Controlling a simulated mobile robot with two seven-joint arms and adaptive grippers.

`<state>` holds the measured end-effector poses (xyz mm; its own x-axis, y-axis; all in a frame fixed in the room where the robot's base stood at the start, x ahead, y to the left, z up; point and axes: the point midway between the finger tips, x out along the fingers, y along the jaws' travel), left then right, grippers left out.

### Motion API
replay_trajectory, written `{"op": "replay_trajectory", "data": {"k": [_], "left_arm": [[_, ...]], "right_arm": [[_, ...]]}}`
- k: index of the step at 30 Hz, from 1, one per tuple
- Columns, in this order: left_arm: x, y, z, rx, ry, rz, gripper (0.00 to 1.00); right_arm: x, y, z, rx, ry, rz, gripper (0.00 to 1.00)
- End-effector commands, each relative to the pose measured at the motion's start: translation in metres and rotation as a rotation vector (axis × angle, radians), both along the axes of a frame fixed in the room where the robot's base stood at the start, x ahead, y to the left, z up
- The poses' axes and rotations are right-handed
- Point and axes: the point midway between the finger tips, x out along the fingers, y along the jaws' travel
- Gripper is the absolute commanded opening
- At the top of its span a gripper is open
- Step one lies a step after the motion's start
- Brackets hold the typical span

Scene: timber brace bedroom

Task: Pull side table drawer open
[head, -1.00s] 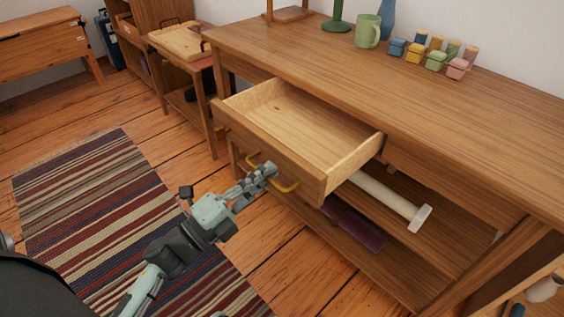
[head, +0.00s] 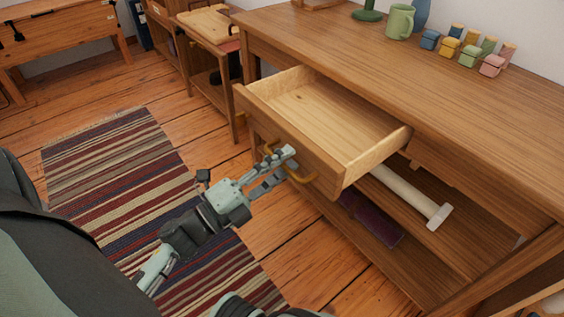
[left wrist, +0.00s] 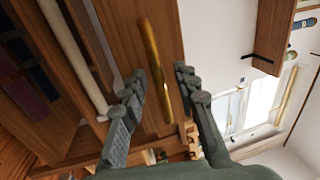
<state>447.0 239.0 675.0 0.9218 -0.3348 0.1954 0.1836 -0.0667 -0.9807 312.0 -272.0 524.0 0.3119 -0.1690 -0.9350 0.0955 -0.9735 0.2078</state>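The side table's drawer (head: 292,140) stands pulled well out from under the tabletop (head: 400,85), and its pale wooden inside is empty. A brass bar handle (head: 303,178) is on the drawer front; it also shows in the left wrist view (left wrist: 152,65). My left gripper (head: 284,157) is at the handle. In the left wrist view its two fingers (left wrist: 161,82) stand apart on either side of the bar, with gaps visible, so it is open around the handle. In the head view the gripper hides the handle's middle. My right gripper is not in view.
On the tabletop are a green mug (head: 399,22), a blue vase (head: 421,14) and several small coloured jars (head: 468,57). A pale roll (head: 405,192) and a dark purple object (head: 370,218) lie on lower shelves. A striped rug (head: 120,170) covers the floor at left.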

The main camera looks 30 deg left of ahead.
Motion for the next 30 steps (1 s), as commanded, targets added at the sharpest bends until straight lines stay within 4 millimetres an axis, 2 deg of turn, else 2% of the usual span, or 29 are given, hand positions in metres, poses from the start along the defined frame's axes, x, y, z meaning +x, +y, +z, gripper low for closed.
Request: {"op": "replay_trajectory", "data": {"k": [5, 18, 24, 30], "left_arm": [[-0.015, 0.006, -0.004, 0.000, 0.003, 0.003, 0.30], [-0.095, 0.035, -0.021, 0.000, 0.004, 0.003, 0.30], [-0.110, 0.040, -0.023, 0.000, 0.001, 0.001, 0.30], [-0.111, 0.040, -0.024, 0.000, 0.000, 0.001, 0.30]], "right_arm": [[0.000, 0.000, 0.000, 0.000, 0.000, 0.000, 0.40], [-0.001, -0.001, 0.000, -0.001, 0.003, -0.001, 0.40], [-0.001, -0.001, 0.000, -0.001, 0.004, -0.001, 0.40], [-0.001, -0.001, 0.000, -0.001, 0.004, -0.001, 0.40]]}}
